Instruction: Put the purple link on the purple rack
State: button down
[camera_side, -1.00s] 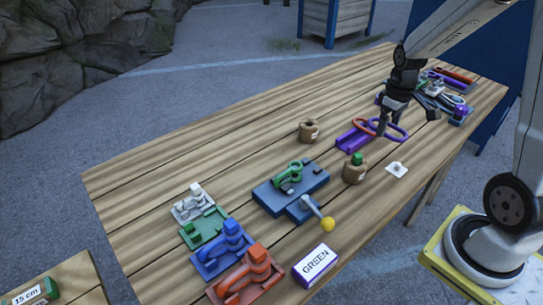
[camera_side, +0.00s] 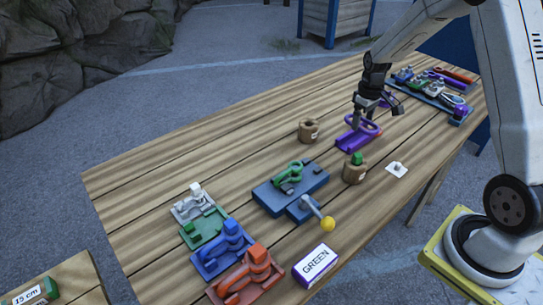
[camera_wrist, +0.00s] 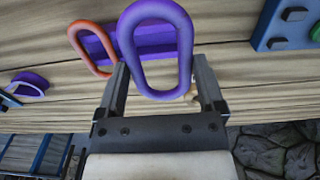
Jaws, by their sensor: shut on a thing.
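The purple link (camera_side: 367,127) is a long closed ring held in my gripper (camera_side: 361,121), over or beside the purple rack (camera_side: 349,142) in the side view. In the wrist view the link (camera_wrist: 130,28) stands large between my gripper's fingers (camera_wrist: 160,82), which are shut on its near end. Part of the purple rack (camera_wrist: 97,46) shows behind it. An orange link (camera_wrist: 80,47) overlaps the rack's left end in the wrist view. I cannot tell whether the purple link touches the rack.
A brown pot (camera_side: 308,131) and another holding a green piece (camera_side: 354,171) stand close by. A blue board with a green link (camera_side: 289,177) lies nearer the table's middle. A loaded blue tray (camera_side: 425,91) is at the far right.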

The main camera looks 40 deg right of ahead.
jog(key=shift+w+d+f, duration=0.3)
jog(key=shift+w+f, duration=0.45)
jog(key=shift+f, duration=0.2)
jog(key=shift+w+d+f, duration=0.3)
jog(key=shift+w+f, duration=0.4)
jog(key=shift+f, duration=0.2)
jog(key=shift+w+f, duration=0.1)
jog(key=shift+w+d+f, duration=0.1)
jog(key=shift+w+f, duration=0.05)
jog(key=shift+f, duration=1.6)
jog(key=shift+f, duration=0.15)
grip_release()
notch_tip(320, 180, up, 12)
jog(key=shift+r, duration=0.15)
